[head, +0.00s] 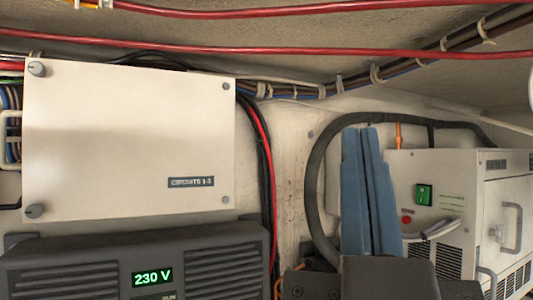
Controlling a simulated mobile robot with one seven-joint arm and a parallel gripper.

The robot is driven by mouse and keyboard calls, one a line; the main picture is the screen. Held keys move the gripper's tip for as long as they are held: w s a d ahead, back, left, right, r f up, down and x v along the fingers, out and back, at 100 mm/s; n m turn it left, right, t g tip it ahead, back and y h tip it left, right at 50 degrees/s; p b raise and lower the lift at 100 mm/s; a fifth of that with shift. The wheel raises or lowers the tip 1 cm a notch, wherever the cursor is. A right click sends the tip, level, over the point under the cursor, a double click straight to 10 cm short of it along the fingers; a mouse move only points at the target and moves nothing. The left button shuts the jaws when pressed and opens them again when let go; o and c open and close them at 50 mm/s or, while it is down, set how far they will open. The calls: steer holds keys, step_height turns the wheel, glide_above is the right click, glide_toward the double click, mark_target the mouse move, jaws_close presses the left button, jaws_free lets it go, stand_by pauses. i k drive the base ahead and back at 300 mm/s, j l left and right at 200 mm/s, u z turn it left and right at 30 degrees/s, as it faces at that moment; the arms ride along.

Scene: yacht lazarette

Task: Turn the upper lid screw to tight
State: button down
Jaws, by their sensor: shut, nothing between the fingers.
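The white lid (130,130) of a box marked "CIRCUITS 1-3" is on the wall at left. The upper lid screw (37,69) is a grey slotted head at the lid's top left corner. A similar lower lid screw (35,211) is at the bottom left corner. Whether either is tight cannot be told. My gripper (361,130), with two blue fingers, points upward right of the lid. Its fingers are shut together with nothing between them. It is well apart from both screws.
Below the lid is a dark vented unit (130,265) reading "230 V". A white cabinet (440,200) with a green switch stands behind my gripper at right. Red cables (280,48) run overhead. Bare wall (290,150) shows between lid and gripper.

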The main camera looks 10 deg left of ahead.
mark_target(38, 69)
steer(key=u, duration=1.25)
